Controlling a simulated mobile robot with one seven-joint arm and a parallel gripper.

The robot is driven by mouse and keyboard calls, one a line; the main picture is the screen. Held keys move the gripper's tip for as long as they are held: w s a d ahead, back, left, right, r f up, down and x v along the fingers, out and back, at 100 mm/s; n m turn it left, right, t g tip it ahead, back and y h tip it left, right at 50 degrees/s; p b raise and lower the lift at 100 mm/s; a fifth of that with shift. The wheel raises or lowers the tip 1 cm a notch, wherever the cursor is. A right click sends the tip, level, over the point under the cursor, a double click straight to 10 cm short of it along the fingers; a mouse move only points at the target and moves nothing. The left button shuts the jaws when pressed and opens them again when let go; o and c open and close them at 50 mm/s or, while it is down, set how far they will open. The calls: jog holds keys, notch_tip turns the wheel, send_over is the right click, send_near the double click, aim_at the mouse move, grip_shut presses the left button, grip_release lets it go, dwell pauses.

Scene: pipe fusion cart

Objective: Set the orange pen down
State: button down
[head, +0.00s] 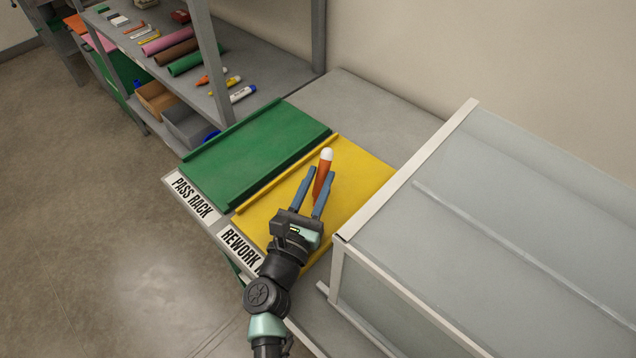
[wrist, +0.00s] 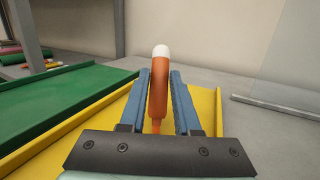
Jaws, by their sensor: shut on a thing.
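The orange pen (head: 321,173) has a white rounded end and stands out between the blue fingers of my gripper (head: 319,186). In the wrist view the pen (wrist: 158,85) sits between the two fingers (wrist: 160,100), white end pointing away from me. My gripper is shut on it. The pen is over the yellow rework rack (head: 356,182); whether it touches the surface I cannot tell. The lower end of the pen is partly hidden by the gripper in the head view.
The green pass rack (head: 250,148) lies left of the yellow one, with a raised rim between. A glass-sided enclosure (head: 500,200) stands close on the right. A shelf at the upper left holds rolls (head: 190,62), markers (head: 242,94) and bins (head: 188,127). Grey bench behind is clear.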

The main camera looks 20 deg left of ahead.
jog(key=shift+f, duration=0.1)
jog(key=c, duration=0.6)
grip_release()
jog(key=shift+r, duration=0.2)
jog(key=s, duration=0.3)
jog(key=s+f+b, duration=0.1)
jog(key=s, duration=0.7)
jog(key=shift+d+f+b, duration=0.25)
jog(key=shift+d+b, duration=0.1)
jog(key=shift+b, duration=0.05)
jog(key=shift+s, duration=0.5)
